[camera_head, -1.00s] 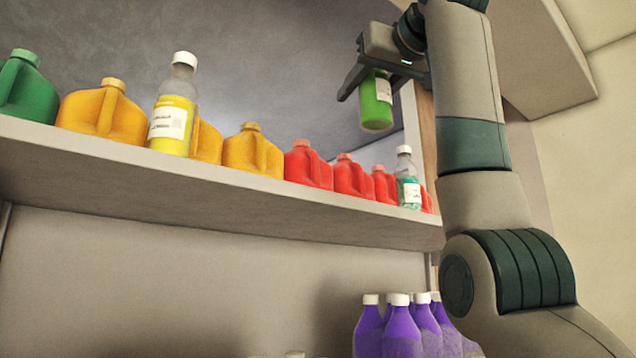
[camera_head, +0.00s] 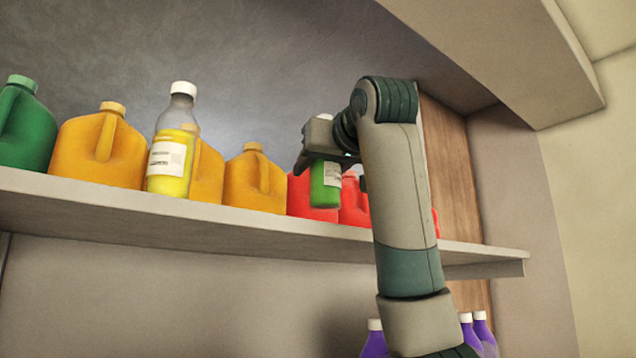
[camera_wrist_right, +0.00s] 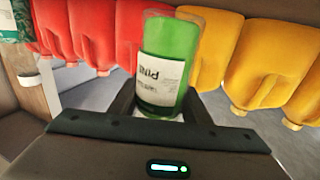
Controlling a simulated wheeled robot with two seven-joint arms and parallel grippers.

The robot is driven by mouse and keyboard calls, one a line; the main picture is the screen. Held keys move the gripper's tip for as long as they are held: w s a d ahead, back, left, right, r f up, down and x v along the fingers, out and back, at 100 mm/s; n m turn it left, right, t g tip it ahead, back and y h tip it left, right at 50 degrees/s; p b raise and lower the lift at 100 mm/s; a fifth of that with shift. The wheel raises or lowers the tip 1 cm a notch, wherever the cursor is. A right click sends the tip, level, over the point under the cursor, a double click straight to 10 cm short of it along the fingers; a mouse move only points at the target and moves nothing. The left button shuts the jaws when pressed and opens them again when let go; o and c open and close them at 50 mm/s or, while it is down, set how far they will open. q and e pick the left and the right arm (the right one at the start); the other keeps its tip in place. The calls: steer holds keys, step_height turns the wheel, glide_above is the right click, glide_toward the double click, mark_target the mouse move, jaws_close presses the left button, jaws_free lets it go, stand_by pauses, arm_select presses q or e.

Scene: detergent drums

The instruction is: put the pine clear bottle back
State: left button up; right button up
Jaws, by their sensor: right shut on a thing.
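The pine clear bottle (camera_head: 325,190) holds green liquid and has a white label. My right gripper (camera_head: 331,170) is shut on it near its top and holds it roughly upright in front of the red jugs at the shelf. Whether its base touches the shelf (camera_head: 240,222) cannot be told. In the right wrist view the bottle (camera_wrist_right: 172,48) sits between the fingers, its label partly reading "PINE", with red jugs on one side and orange jugs on the other. My left gripper is not in view.
An orange jug (camera_head: 254,180), a clear yellow bottle (camera_head: 168,165) and a green jug (camera_head: 25,130) stand along the shelf to the left. Red jugs (camera_head: 312,203) are close behind the held bottle. Purple bottles (camera_head: 483,335) stand below. My arm hides the shelf's right part.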

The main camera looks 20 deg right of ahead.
mark_target(318, 185)
steer(key=shift+f+p, duration=0.8)
steer(key=shift+f, duration=0.95)
steer(key=o, duration=1.3)
steer(key=shift+f, duration=0.1)
